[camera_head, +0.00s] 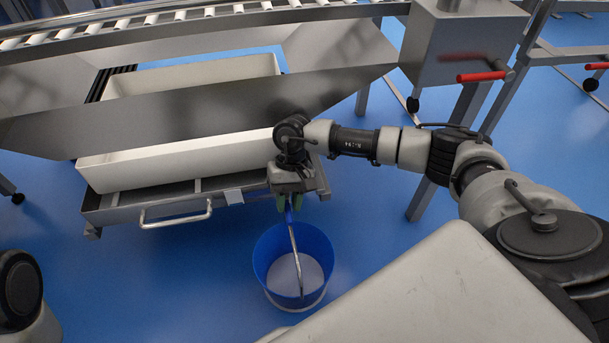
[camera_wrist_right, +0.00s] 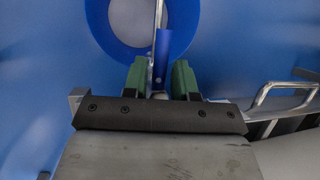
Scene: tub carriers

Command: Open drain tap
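My right gripper (camera_head: 289,203) hangs at the front right corner of the steel frame, above the blue bucket (camera_head: 318,250). In the right wrist view its two green fingers (camera_wrist_right: 160,82) stand apart. A narrow blue part (camera_wrist_right: 162,52), possibly the tap's lever, shows between and beyond the fingertips, nearer the right finger. I cannot tell whether it touches. A thin metal bar (camera_head: 295,258) crosses the bucket opening. The tap body is hidden behind my gripper and wrist. My left gripper is out of sight.
A white tub (camera_head: 175,161) sits in the steel frame, with a metal pull handle (camera_head: 177,217) in front. A steel box with a red handle (camera_head: 482,76) stands at the right. Blue floor is clear around the bucket.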

